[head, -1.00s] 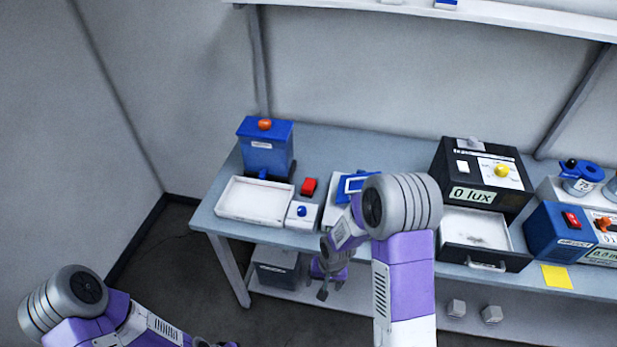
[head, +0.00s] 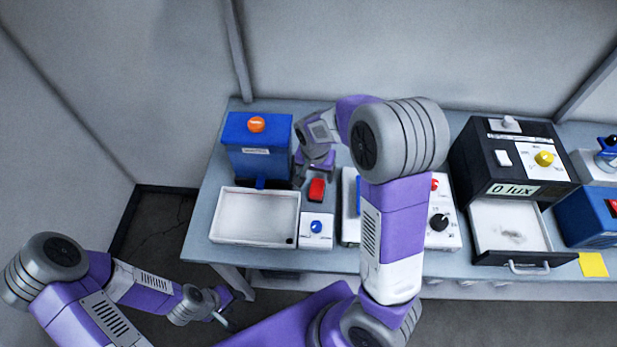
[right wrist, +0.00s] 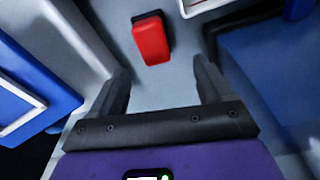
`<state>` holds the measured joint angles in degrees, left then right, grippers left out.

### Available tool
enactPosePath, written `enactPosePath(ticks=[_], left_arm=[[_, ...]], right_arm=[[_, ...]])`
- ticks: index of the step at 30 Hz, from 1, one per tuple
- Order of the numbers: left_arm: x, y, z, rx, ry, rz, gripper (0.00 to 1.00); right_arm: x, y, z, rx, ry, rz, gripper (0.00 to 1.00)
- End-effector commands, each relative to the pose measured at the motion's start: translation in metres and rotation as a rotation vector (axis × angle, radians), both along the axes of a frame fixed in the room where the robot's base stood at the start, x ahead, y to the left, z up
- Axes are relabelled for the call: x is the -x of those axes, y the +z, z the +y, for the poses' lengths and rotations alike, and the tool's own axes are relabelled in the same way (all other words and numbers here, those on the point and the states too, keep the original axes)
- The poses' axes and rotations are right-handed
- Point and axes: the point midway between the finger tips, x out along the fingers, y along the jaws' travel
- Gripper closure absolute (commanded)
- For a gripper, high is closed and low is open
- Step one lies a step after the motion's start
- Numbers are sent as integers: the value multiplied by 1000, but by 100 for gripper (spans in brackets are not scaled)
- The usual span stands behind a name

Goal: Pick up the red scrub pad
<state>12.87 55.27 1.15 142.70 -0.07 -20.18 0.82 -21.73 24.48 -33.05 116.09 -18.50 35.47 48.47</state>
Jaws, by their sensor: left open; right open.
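The red scrub pad (head: 317,189) lies on the table between the blue box and a blue-edged device. In the right wrist view the pad (right wrist: 151,40) sits on a dark base just beyond the fingertips. My right gripper (right wrist: 163,72) is open and empty, its two fingers apart with the pad ahead of the gap, not between them. In the head view it hangs above and behind the pad, its fingertips partly hidden. My left gripper (head: 214,307) is open and empty, low in front of the table's left end.
A blue box with an orange knob (head: 257,150) stands left of the pad. A white tray (head: 225,242) and a small unit with a blue button (head: 317,231) are in front. A black lux meter box (head: 480,165) with an open drawer stands to the right.

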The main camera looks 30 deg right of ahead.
Motion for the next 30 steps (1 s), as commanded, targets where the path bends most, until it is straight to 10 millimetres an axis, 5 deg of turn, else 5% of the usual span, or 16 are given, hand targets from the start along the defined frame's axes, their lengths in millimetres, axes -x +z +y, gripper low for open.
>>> enactPosePath(ticks=[13,23,30], left_arm=[[0,-15,0,0,0,0,57],[0,-15,0,0,0,0,57],[0,-15,0,0,0,0,57]], right_arm=[[5,-62,-1,1,0,5,21],[3,-69,-2,-1,2,1,21],[3,-69,-2,0,2,2,55]])
